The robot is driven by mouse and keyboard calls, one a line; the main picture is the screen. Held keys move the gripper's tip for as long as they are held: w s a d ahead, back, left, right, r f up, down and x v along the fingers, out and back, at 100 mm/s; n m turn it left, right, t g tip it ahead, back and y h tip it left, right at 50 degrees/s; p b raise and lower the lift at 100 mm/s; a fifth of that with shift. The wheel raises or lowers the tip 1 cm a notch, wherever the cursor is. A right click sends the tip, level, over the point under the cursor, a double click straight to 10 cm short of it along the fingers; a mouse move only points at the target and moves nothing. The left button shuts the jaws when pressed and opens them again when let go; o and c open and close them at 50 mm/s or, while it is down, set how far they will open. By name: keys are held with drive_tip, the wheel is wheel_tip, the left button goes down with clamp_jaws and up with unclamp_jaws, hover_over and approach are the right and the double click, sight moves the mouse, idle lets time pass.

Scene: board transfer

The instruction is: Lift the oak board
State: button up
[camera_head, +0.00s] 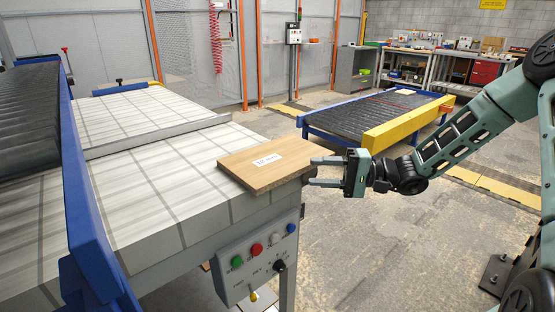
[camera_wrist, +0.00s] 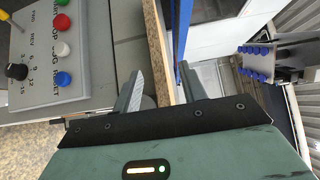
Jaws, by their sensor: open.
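The oak board (camera_head: 262,172) is a flat light-wood panel with a white label. It lies at the near right corner of the white slatted table, its right end toward my gripper. My gripper (camera_head: 322,171) is open at that end, one finger above the other in the head view. In the wrist view the board shows edge-on (camera_wrist: 158,45), and its end lies between the two open fingers of my gripper (camera_wrist: 165,92). I cannot tell whether either finger touches it.
The white slatted table (camera_head: 150,190) has a grey rail across it and a blue-sided roller conveyor (camera_head: 80,200) at left. A control panel (camera_head: 258,262) with coloured buttons hangs below the board. Another roller conveyor (camera_head: 365,115) with a yellow end bar stands behind. Open floor lies at right.

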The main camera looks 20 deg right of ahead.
sight(298, 173)
drive_tip(key=x, duration=0.5)
drive_tip(key=shift+s+a+f, duration=0.1)
drive_tip(key=shift+a+f, duration=0.05)
drive_tip(key=shift+a, duration=0.3)
clamp_jaws()
